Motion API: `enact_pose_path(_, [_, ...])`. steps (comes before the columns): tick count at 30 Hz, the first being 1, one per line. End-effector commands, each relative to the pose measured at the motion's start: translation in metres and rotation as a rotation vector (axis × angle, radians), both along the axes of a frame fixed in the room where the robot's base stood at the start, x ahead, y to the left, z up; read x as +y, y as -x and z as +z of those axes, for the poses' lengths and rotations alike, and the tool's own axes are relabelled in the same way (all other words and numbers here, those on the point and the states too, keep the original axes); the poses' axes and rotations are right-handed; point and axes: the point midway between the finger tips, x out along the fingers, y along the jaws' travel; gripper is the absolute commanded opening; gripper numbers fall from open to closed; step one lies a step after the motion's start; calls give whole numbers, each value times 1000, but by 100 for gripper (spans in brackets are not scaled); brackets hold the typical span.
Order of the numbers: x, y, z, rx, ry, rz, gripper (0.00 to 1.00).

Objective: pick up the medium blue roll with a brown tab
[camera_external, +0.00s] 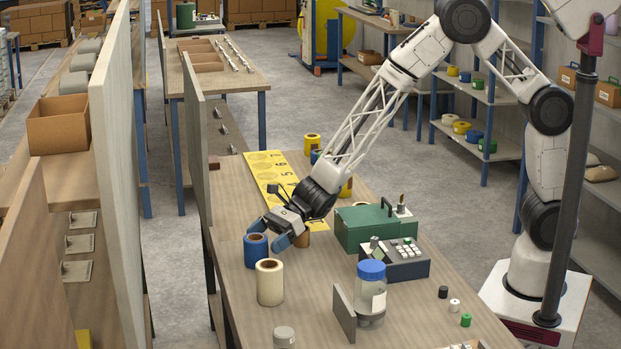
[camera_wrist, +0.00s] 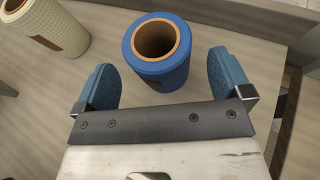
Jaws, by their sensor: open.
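A blue roll (camera_external: 256,251) with a brown core stands upright on the wooden table in the external view. In the wrist view the blue roll (camera_wrist: 172,76) is ahead of the fingers, and a small brown patch shows low on its near side. My gripper (camera_external: 269,233) is low beside it, tilted down. In the wrist view my gripper (camera_wrist: 164,80) is open, with one blue finger pad on each side of the roll's near part. Gaps show between pads and roll; nothing is held. Another blue roll (camera_external: 315,156) stands farther back, partly hidden by my arm.
A cream roll (camera_external: 270,284) stands close in front of the blue roll; it also shows in the wrist view (camera_wrist: 42,27). A brown roll (camera_external: 301,239) is just behind my gripper. A yellow numbered strip (camera_external: 266,170), green box (camera_external: 365,228) and lidded jar (camera_external: 371,298) are nearby.

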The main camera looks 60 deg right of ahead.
Motion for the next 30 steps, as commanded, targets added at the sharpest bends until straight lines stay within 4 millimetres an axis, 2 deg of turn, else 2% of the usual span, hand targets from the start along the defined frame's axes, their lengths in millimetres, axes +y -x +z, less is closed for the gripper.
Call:
enact_pose_path(10, [26, -8, -12, 1, 0, 1, 97])
enact_pose_path(29, [28, -9, -12, 1, 0, 0, 97])
enact_pose_path(30, [28, -9, -12, 1, 0, 0, 90])
